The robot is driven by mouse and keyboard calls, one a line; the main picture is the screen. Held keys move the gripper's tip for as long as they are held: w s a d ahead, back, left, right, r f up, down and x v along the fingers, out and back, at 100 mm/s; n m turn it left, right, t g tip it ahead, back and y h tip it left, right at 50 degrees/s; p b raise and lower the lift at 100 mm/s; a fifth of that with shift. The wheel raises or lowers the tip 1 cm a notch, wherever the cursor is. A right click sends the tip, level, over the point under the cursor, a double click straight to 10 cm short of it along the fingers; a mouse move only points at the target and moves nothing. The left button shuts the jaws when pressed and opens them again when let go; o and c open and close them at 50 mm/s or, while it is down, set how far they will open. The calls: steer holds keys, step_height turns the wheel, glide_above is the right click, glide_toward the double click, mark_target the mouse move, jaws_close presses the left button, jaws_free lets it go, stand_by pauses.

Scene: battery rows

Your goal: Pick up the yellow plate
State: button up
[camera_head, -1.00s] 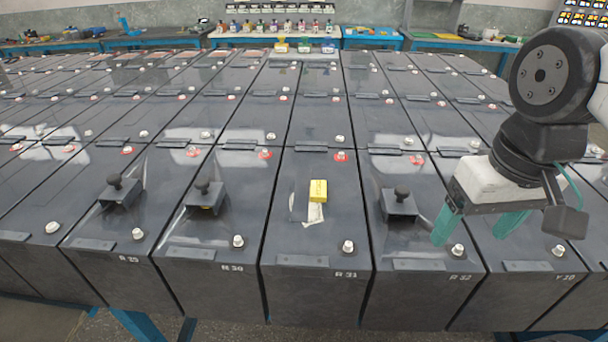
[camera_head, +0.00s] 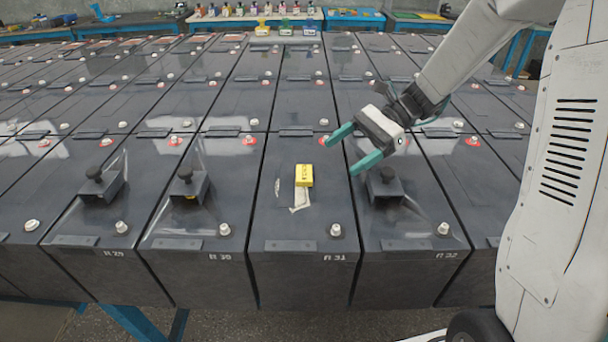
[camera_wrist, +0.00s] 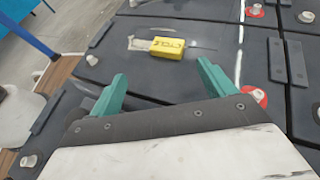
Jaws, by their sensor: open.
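The yellow plate (camera_head: 304,176) is a small yellow block with dark lettering. It lies on top of the dark battery marked 31, over a pale torn label (camera_head: 300,199). My gripper (camera_head: 346,148) is open and empty, above and to the right of the plate, apart from it, with its teal fingers pointing left. In the wrist view the yellow plate (camera_wrist: 167,48) lies beyond the fingertips, roughly between their lines. My gripper (camera_wrist: 162,82) shows both fingers spread with nothing between them.
Black knobbed blocks stand on neighbouring batteries, one (camera_head: 385,187) just right of the plate's battery and another (camera_head: 187,184) to its left. Pale terminal caps (camera_head: 336,230) and red-ringed ones stick up from the tops. Bottles line a shelf (camera_head: 255,20) at the back.

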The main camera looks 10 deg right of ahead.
mark_target(308, 172)
steer(key=shift+w+d+f+m+y, duration=0.15)
steer(key=shift+w+f+m+y, duration=0.25)
steer(key=shift+w+f, duration=0.15)
steer(key=shift+a+f, duration=0.1)
steer(key=shift+a, duration=0.25)
steer(key=x, duration=0.7)
steer(key=shift+s+a+r, duration=0.1)
steer(key=shift+a+r, duration=0.1)
steer(key=shift+r, duration=0.2)
steer(key=shift+c, duration=0.3)
steer(key=c, duration=1)
